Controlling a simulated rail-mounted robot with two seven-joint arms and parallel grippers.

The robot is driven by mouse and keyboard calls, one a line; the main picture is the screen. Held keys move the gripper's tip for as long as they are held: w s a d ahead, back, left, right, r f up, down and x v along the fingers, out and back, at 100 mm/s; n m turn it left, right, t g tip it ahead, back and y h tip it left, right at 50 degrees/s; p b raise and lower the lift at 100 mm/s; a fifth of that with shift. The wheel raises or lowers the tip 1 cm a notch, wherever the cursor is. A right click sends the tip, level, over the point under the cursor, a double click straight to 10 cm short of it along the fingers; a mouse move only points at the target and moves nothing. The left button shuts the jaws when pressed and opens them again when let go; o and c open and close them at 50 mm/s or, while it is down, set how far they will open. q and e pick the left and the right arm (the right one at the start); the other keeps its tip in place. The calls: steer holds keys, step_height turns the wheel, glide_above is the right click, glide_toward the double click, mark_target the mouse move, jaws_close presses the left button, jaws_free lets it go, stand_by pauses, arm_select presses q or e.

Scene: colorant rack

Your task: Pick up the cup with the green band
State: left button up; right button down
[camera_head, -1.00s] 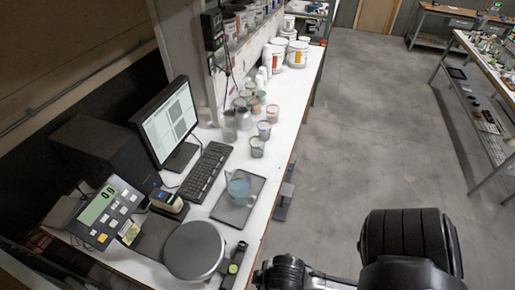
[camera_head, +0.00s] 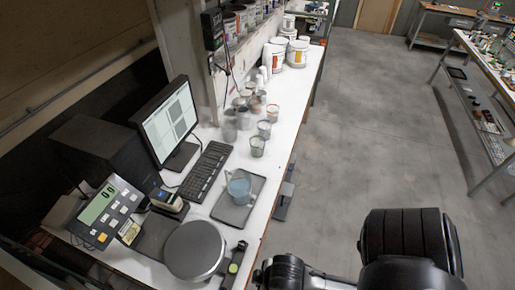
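Several small cups stand in a cluster on the white bench beyond the keyboard. The nearest cup (camera_head: 257,147) has a grey-green tint. Cups with a bluish-grey band (camera_head: 264,129) and an orange-red band (camera_head: 272,113) stand just behind it. The bands are too small for me to be sure which is green. A light-blue jug-like container (camera_head: 239,187) sits on a dark tray (camera_head: 232,215) nearer to me. Neither gripper is clearly visible. Black parts of my own arm show at the lower right.
A round scale (camera_head: 194,250), its display (camera_head: 101,212), a keyboard (camera_head: 205,172) and a monitor (camera_head: 170,120) fill the bench's near left. White buckets (camera_head: 297,53) stand at its far end. A shelf of cans overhangs the back.

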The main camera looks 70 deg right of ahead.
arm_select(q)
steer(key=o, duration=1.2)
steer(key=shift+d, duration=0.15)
